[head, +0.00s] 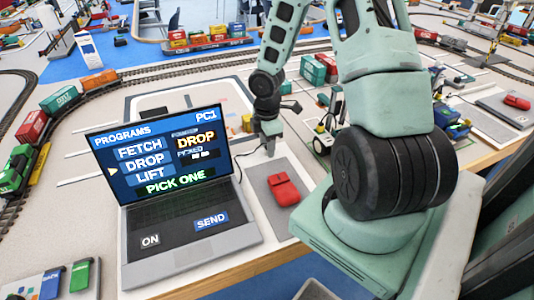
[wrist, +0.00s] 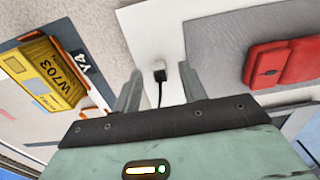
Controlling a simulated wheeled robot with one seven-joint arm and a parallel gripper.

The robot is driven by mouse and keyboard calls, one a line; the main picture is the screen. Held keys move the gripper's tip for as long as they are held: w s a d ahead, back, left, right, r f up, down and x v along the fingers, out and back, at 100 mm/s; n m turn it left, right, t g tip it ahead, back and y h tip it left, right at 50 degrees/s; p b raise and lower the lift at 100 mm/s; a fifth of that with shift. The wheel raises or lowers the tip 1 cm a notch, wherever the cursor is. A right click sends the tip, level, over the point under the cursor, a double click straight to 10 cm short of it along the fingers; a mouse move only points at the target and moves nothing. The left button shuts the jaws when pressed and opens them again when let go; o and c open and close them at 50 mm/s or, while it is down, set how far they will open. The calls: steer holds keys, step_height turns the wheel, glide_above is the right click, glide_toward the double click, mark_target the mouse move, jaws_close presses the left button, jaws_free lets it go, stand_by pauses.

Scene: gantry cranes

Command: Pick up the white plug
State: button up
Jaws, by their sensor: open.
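In the head view my gripper (head: 268,148) points down behind the laptop's right side, and the plug cannot be made out there.
A laptop (head: 190,245) stands close on the left, its cable running toward my gripper. A red case (head: 284,189) lies on a grey mat (head: 270,168) to the right. A yellow container (wrist: 50,75) sits left in the wrist view. Train tracks and wagons lie behind.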

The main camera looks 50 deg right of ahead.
steer(key=shift+f, duration=0.15)
jaws_close()
